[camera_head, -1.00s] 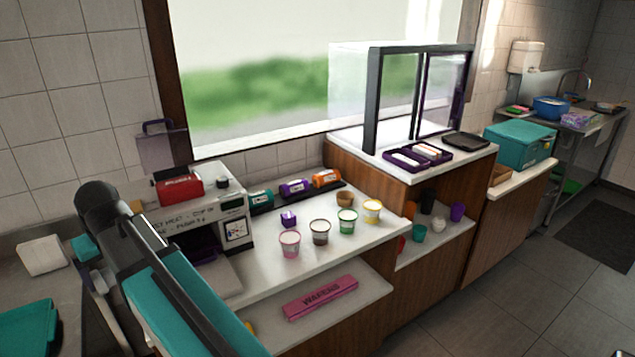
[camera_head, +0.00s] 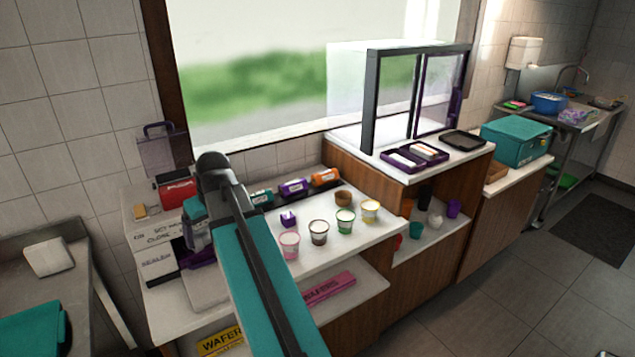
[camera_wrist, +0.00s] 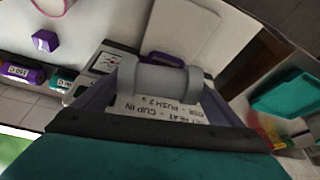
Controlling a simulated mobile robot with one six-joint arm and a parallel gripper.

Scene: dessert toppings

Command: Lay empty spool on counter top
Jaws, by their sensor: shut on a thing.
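A grey empty spool (camera_wrist: 160,78) with flanged ends lies crosswise between the fingers of my gripper (camera_wrist: 161,80) in the wrist view. The jaws are shut on it. It is held above a white machine (camera_wrist: 150,108) with printed lettering. In the head view my gripper (camera_head: 196,232) hangs down over that machine, at the left end of the white counter top (camera_head: 330,252). My arm hides part of the machine and counter there, and I cannot make out the spool in that view.
Several cups (camera_head: 319,232) and a purple cube (camera_head: 288,219) stand on the counter. Rolls (camera_head: 293,188) sit in a row behind them. A pink box (camera_head: 328,288) lies on the shelf below. Bare counter shows in front of the cups.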

